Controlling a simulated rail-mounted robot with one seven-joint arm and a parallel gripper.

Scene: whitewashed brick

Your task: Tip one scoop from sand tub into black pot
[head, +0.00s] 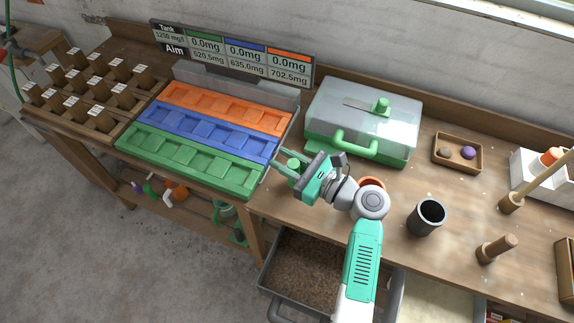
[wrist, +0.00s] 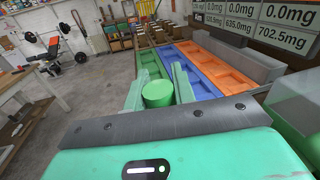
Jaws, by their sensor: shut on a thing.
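The black pot (head: 428,217) stands upright on the bench, right of my arm; its inside looks dark. A tub with pale, sand-like fill (head: 435,303) shows below the bench front at the bottom edge, partly cut off. My gripper (head: 284,163) is over the bench by the right end of the coloured trays, away from pot and tub. It is shut on a green cylinder (wrist: 157,93), which also shows between the fingers in the head view (head: 294,168). I cannot tell whether this is the scoop's handle; no scoop bowl is visible.
A tub of brown grains (head: 305,272) sits left of the pale one. An orange-brown pot (head: 371,183) is partly behind my arm. A green-and-clear case (head: 362,118) stands behind. Wooden tools (head: 497,248) stand right of the black pot. Green, blue and orange trays (head: 195,155) lie left.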

